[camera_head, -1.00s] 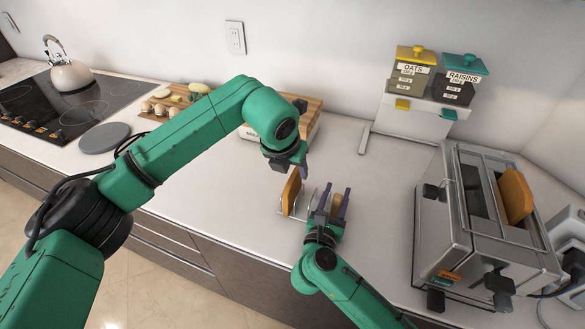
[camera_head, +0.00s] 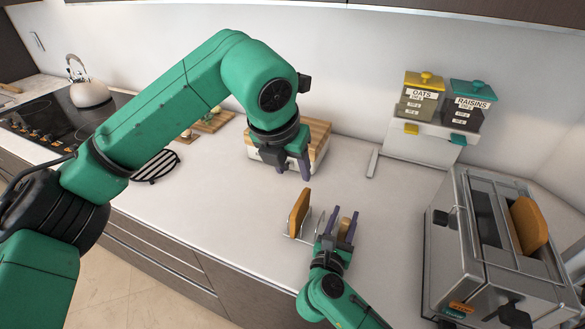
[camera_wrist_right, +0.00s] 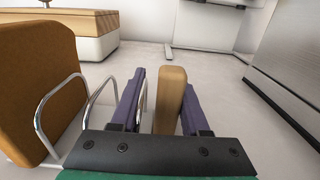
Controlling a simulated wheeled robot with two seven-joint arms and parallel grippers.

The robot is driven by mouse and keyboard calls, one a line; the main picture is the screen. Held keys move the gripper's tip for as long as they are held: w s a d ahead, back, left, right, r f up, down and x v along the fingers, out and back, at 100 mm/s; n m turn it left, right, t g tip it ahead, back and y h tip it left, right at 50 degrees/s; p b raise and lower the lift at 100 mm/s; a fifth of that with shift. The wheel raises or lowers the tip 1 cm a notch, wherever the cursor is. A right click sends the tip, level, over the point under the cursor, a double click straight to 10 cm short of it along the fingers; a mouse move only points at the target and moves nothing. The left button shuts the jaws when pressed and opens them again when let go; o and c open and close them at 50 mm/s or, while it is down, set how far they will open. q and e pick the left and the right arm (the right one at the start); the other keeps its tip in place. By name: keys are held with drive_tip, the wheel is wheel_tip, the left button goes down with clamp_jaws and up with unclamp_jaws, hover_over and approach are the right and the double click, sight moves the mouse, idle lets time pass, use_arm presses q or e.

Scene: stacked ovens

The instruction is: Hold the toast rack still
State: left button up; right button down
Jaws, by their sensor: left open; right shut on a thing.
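The toast rack (camera_head: 287,237) is a small wire stand on the counter, with a brown toast slice (camera_head: 299,212) upright at its left end. In the right wrist view the slice (camera_wrist_right: 38,85) and wire loops (camera_wrist_right: 43,118) stand left of my right gripper (camera_wrist_right: 163,108). This gripper (camera_head: 343,232) is shut around a tan upright piece (camera_wrist_right: 171,98) and a wire of the rack. The fingers hide part of the rack. My left gripper (camera_head: 293,170) is open and empty, pointing down above the counter behind the rack.
A toaster (camera_head: 480,260) with a toast slice (camera_head: 528,225) stands at the right. A wood-topped box (camera_head: 318,140) is behind my left gripper. OATS (camera_head: 420,97) and RAISINS (camera_head: 468,103) canisters stand at the back.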

drive_tip(key=shift+c, duration=1.6)
unclamp_jaws()
drive_tip(key=v, duration=1.2)
